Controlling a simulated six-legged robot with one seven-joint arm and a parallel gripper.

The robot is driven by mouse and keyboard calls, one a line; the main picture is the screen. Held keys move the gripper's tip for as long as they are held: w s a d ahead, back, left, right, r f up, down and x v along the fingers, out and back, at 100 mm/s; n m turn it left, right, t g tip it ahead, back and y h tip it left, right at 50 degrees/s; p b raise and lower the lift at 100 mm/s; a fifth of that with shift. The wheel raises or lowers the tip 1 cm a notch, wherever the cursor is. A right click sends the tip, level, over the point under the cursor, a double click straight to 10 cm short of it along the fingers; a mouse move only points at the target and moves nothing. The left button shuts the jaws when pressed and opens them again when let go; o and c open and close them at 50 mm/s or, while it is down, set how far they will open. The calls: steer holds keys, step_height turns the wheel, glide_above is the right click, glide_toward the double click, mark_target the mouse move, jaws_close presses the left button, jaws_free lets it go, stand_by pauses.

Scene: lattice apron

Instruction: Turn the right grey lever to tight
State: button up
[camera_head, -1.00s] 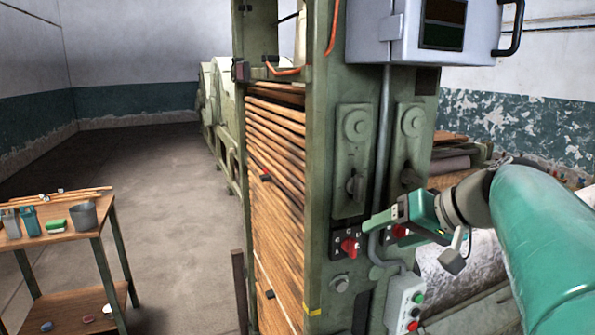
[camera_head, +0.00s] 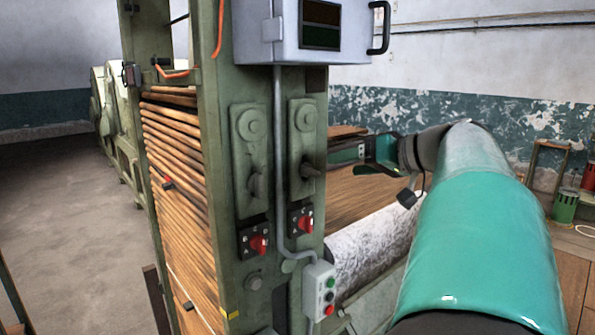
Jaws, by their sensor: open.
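The right grey lever (camera_head: 311,171) is a dark grey handle low on the right green plate (camera_head: 304,125) of the machine post. It sticks out to the right in the picture. A similar left grey lever (camera_head: 257,186) sits on the left plate (camera_head: 249,135). My gripper (camera_head: 356,161) is to the right of the right lever, at about its height, with its fingers pointing left. It is open and empty, and a gap shows between it and the lever. Any tight marking is too small to read.
Red rotary knobs (camera_head: 259,244) and (camera_head: 305,222) sit below the levers. A grey conduit runs between the plates to a push-button box (camera_head: 319,289). A grey cabinet (camera_head: 300,31) juts out above. A pale roll (camera_head: 372,240) lies below my gripper.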

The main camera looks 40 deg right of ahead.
mark_target(314, 171)
steer(key=x, duration=0.9)
steer(key=shift+w+f, duration=0.1)
steer(key=shift+w, duration=0.25)
steer(key=c, duration=1)
